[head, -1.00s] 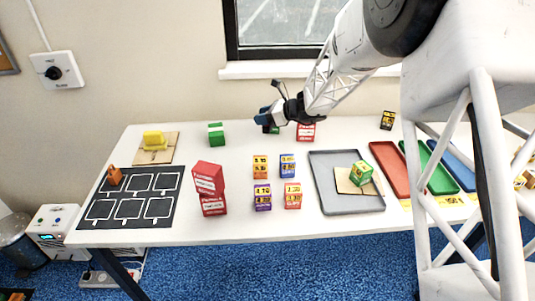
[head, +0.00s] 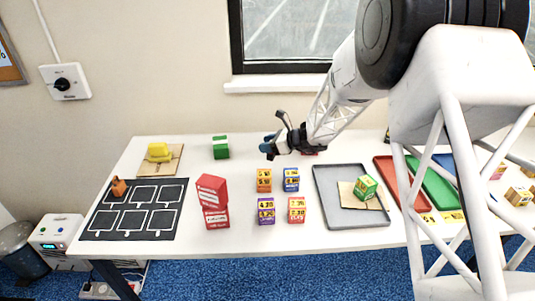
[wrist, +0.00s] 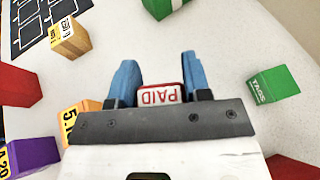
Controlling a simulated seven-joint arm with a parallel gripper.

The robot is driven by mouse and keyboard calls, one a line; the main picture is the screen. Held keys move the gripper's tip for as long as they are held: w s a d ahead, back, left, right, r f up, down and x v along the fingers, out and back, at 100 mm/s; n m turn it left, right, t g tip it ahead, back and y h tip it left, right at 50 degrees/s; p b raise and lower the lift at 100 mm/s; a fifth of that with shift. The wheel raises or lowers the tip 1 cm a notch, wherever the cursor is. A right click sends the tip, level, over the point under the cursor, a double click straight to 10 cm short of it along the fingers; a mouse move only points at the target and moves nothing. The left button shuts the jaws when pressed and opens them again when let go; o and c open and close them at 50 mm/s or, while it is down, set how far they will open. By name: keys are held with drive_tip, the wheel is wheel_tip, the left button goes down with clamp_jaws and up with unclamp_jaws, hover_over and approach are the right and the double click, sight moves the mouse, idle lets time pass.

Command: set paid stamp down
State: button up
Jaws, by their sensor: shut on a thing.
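The paid stamp shows in the wrist view as a small red block with a white face marked PAID (wrist: 160,95). It sits between the two blue fingers of my gripper (wrist: 160,84), which is shut on it. In the head view my gripper (head: 270,147) is over the back part of the white table (head: 345,152), behind the orange and blue cartons. The stamp cannot be made out in the head view. Whether its underside touches the table cannot be told.
A green TAGS carton (wrist: 273,85) lies right of my fingers in the wrist view. Another green carton (head: 220,147) stands to the left in the head view. Orange (head: 264,181), blue (head: 291,180), purple (head: 266,210) and red cartons stand in front. A grey tray (head: 327,207) lies right.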

drive_tip(key=shift+f, duration=0.25)
drive_tip(key=shift+f, duration=1.8)
drive_tip(key=shift+f, duration=0.1)
drive_tip(key=o, duration=0.9)
drive_tip(key=shift+r, duration=0.2)
drive_tip(key=shift+v, duration=0.8)
drive_tip(key=v, duration=1)
drive_tip(key=shift+d, duration=0.15)
